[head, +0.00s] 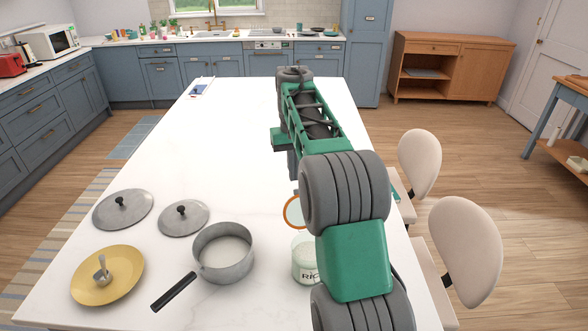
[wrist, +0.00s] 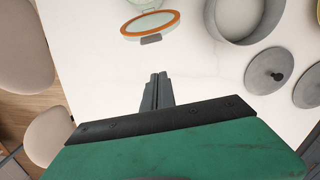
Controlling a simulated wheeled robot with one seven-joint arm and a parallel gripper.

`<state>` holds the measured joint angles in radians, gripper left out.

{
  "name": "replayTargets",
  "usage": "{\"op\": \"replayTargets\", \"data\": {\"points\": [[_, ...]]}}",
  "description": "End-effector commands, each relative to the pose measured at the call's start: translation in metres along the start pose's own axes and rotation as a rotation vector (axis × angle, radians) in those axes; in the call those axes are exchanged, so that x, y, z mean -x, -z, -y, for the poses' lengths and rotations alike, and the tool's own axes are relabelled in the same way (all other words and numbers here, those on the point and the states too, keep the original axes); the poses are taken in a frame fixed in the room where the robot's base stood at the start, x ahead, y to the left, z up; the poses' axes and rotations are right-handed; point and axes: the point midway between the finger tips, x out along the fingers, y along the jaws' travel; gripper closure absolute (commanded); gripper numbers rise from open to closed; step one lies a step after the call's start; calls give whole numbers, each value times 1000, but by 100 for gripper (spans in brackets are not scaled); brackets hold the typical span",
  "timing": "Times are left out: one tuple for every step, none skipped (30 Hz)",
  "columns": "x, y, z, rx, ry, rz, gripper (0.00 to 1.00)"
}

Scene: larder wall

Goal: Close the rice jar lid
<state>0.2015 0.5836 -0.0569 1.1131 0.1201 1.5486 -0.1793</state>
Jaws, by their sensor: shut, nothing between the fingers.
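The rice jar (head: 305,262) is pale glass with lettering on its front and stands on the white counter, partly hidden by my arm. Its lid (head: 288,224), a round disc with an orange seal ring, stands raised at the jar's far side. In the wrist view the lid (wrist: 150,27) shows its orange rim and a grey clasp, with the jar (wrist: 156,3) cut off at the top edge. My gripper (wrist: 158,76) is shut and empty, pointing toward the lid with a gap between them. My arm hides most of the gripper in the head view.
Two chairs (head: 465,243) (head: 418,165) stand along the right. The counter's far half (head: 235,120) is mostly clear.

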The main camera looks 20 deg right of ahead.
Motion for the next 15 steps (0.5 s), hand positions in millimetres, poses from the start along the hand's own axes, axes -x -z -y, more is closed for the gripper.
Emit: {"op": "replayTargets", "data": {"points": [[-20,0,0,0,0,1,100],[-26,0,0,0,0,1,100],[-13,-7,0,0,0,-4,100],[-8,-13,0,1,0,-4,100],[-7,-18,0,0,0,-3,100],[-5,-24,0,-1,0,-2,100],[-4,-28,0,-1,0,-1,100],[-3,-30,0,-1,0,-1,100],[-2,-34,0,-1,0,-1,100],[-2,-35,0,-1,0,-1,100],[-2,-37,0,-1,0,0,100],[-2,-38,0,-1,0,1,100],[-2,-38,0,-1,0,1,100],[-2,-38,0,-1,0,1,100],[-2,-38,0,-1,0,1,100]]}}
